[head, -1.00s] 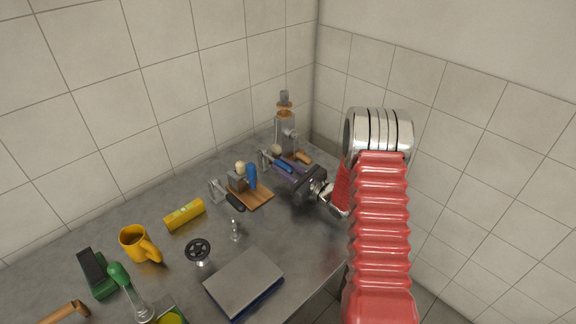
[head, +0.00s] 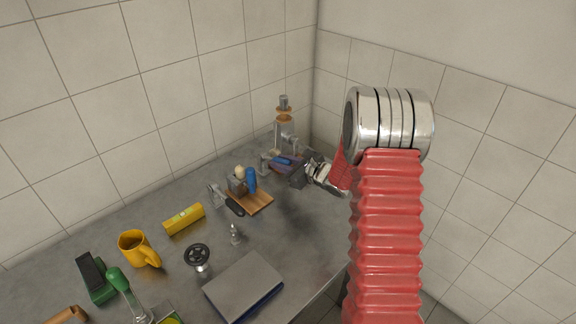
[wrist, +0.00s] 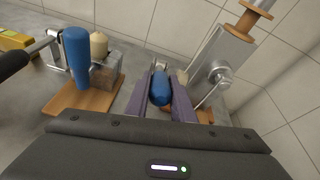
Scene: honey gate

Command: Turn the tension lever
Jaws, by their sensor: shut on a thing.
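A lever with a blue handle (head: 283,160) stands at the far end of the worktop, below a tall grey fixture (head: 284,130) with wooden parts. My gripper (wrist: 160,78) has its two purple fingers on either side of this blue handle (wrist: 160,92) and is shut on it. In the head view the dark gripper body sits to the right of the handle and partly hides the area behind it. A second blue handle (head: 251,179) stands upright by a wooden board (head: 262,200), with a black-gripped lever (head: 234,206) beside it.
A yellow block (head: 184,218), a yellow mug (head: 138,248), a black handwheel (head: 197,255), a small metal fitting (head: 235,234) and a grey book-like block (head: 243,284) stand nearer. Tiled walls close off the back corner. Bare worktop lies right of the board.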

